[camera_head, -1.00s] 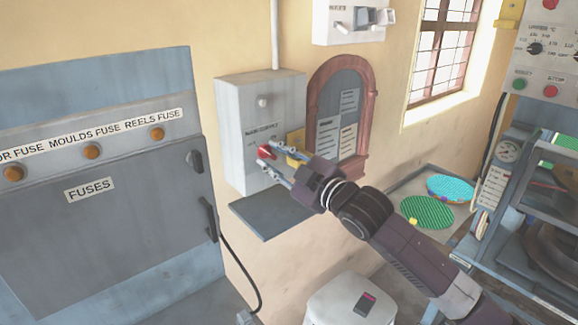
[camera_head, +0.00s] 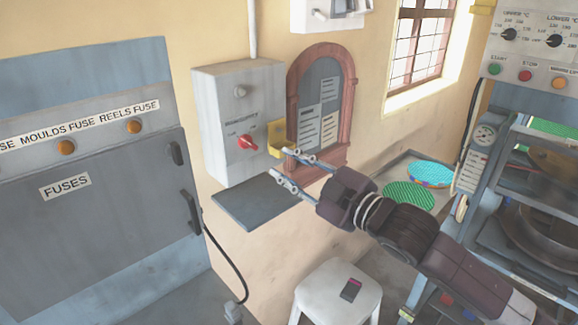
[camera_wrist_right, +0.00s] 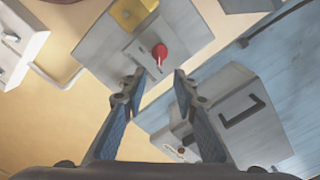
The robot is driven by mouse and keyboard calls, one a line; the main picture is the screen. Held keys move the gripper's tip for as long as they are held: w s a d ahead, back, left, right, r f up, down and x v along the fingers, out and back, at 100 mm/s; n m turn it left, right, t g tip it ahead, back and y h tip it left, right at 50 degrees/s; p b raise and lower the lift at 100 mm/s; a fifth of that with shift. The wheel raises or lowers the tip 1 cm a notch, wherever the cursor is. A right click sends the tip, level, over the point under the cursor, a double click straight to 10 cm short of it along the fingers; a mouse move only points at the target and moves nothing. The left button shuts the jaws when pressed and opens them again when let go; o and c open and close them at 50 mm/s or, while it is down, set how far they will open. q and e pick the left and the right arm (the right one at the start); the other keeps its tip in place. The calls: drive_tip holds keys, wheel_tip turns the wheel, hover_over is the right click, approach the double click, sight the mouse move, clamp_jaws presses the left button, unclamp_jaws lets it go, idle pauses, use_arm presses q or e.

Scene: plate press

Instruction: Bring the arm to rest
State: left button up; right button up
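My right gripper (camera_head: 283,168) is open and empty. It is in front of the wall by the grey mains supply box (camera_head: 212,130), a little to the right of its red knob (camera_head: 248,142) and apart from it. In the right wrist view the two fingers (camera_wrist_right: 158,84) stand apart, with the red knob (camera_wrist_right: 160,52) beyond their tips and nothing between them. My left gripper is in no view.
A dark shelf (camera_head: 245,208) juts out below the box. A fuse cabinet (camera_head: 110,225) stands left, a white stool (camera_head: 338,296) below. The press (camera_head: 540,190) is at right, near a tray with coloured plates (camera_head: 410,194). An arched board (camera_head: 322,90) hangs behind the gripper.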

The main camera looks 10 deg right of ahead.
idle(0.3)
drive_tip(key=w+d+f+m+h, duration=0.2)
drive_tip(key=w+d+f, duration=0.1)
drive_tip(key=f, duration=0.6)
drive_tip(key=w+d+f+m+h, duration=0.2)
drive_tip(key=d+f+m, duration=0.15)
drive_tip(key=f, duration=0.45)
drive_tip(key=w+d+f+m+h, duration=0.1)
drive_tip(key=w+d+f+h, duration=0.2)
drive_tip(key=f, duration=0.6)
drive_tip(key=s+d+f+m+g+h+b, duration=0.1)
drive_tip(key=s+d+f+m+g, duration=0.3)
drive_tip(key=f, duration=0.7)
drive_tip(key=s+d+f+n+h, duration=0.15)
drive_tip(key=s+f, duration=0.45)
drive_tip(key=f, duration=0.6)
drive_tip(key=s+d+f+m+g+b, duration=0.1)
drive_tip(key=s+d+f+m+g, duration=0.3)
drive_tip(key=f, duration=0.7)
drive_tip(key=s+f, duration=1.2)
drive_tip(key=s, duration=0.4)
drive_tip(key=s+a+f+g, duration=0.1)
drive_tip(key=s+f, duration=0.4)
drive_tip(key=s, duration=1)
drive_tip(key=s+a+f+m+g+h, duration=0.1)
drive_tip(key=s+f+g, duration=0.3)
drive_tip(key=s, duration=1.2)
wheel_tip(320, 180, down, 3)
drive_tip(key=shift+a+r+g, duration=0.2)
drive_tip(key=shift+g, duration=0.1)
